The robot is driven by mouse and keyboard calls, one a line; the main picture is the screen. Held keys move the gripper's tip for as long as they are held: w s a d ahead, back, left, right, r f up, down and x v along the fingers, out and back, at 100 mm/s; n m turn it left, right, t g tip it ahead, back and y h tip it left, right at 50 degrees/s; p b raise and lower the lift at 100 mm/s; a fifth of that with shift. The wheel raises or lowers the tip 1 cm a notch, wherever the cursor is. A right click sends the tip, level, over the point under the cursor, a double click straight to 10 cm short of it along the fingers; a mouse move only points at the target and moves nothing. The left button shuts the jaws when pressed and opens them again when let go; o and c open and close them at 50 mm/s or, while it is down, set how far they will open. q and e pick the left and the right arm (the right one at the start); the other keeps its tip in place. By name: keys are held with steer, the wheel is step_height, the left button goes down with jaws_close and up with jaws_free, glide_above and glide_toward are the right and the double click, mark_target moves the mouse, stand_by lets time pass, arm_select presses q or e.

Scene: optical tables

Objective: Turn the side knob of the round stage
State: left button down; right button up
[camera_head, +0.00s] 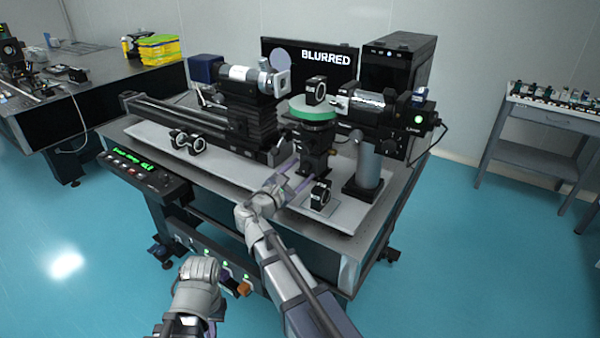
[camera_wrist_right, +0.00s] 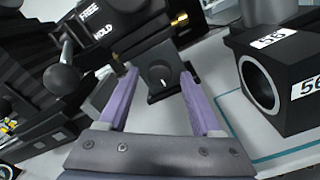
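The round stage (camera_head: 313,108) has a green disc top on a black post and stands at the middle of the optical table. In the right wrist view a dark round knob with a white mark (camera_wrist_right: 160,77) sits on the stage's black block. My right gripper (camera_head: 293,174) reaches toward the stage from the front. Its two purple fingers are apart, one on each side of the knob in the wrist view; I cannot tell whether they touch it. My left gripper (camera_head: 205,275) hangs low in front of the table, its fingers mostly hidden.
A ball-ended lever (camera_wrist_right: 62,78) beside FREE and HOLD labels and a brass knob (camera_wrist_right: 180,18) are close by. A small black mount (camera_head: 320,194) stands right of my right gripper. A monitor (camera_head: 325,59) reading BLURRED stands behind. A silver post (camera_head: 367,165) stands at right.

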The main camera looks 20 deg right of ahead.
steer(key=v, duration=0.7)
steer(key=shift+s+a, duration=0.25)
steer(key=shift+a, duration=0.05)
stand_by(0.3)
